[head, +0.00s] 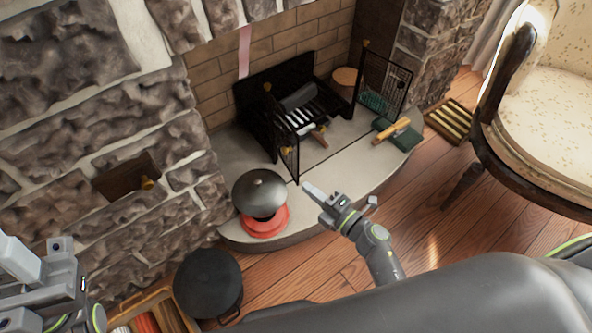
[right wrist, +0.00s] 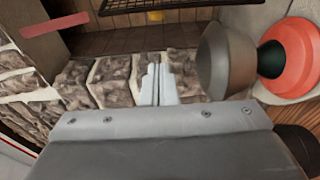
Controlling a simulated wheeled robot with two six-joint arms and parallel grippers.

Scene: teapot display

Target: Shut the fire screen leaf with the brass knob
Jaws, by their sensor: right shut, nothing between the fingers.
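The fire screen stands on the stone hearth with two black mesh leaves, both swung outward. The left leaf (head: 286,142) is seen nearly edge-on, with a small brass-coloured piece on its outer face. The right leaf (head: 384,86) faces me more, with a brass-coloured piece at its top corner. Black mesh with a brass-coloured knob (right wrist: 155,16) shows at the top of the right wrist view. My right gripper (head: 311,189) is shut and empty, just in front of the left leaf's lower end; its fingers also show in the right wrist view (right wrist: 158,80). My left gripper (head: 42,252) is at the left edge, partly cut off.
A dark domed pot (head: 260,190) on a red base (head: 263,222) stands on the hearth left of my right gripper. An armchair (head: 545,110) stands far right; a black pot (head: 208,282) is below.

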